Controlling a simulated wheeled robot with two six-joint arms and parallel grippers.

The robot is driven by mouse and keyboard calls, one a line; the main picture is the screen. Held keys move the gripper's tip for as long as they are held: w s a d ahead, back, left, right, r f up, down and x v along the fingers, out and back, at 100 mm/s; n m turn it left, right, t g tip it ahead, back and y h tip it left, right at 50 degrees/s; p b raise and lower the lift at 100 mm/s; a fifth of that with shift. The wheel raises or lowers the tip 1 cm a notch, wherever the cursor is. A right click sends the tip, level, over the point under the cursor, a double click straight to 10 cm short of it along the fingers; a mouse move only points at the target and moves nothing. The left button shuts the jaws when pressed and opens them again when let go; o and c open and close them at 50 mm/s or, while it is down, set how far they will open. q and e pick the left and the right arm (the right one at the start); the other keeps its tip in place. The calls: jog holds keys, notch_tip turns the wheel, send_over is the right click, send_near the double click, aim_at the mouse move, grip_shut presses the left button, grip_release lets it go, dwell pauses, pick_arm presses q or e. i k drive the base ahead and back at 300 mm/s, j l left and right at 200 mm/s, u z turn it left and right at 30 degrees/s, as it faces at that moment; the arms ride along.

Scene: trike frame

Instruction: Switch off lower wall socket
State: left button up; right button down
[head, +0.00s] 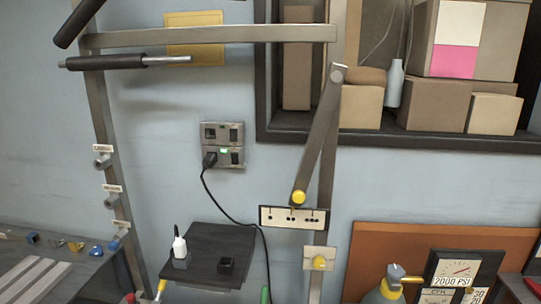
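A grey double wall socket plate is fixed to the pale blue wall, left of centre in the head view. Its upper socket (222,133) has no plug in it. The lower wall socket (228,164) has a black plug (209,160) in its left side. A small green light (225,151) glows at the top of the lower socket. A dark rocker switch (236,157) sits at its right side. A black cable (228,215) hangs from the plug and runs down to the right. Neither of my grippers is in view.
A grey metal frame (210,37) has a bar above the socket. A slanted lever with a yellow knob (299,197) hangs to the right. The wall around the socket is clear.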

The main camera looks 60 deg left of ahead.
aim_at(234, 157)
jog(key=u, duration=2.15)
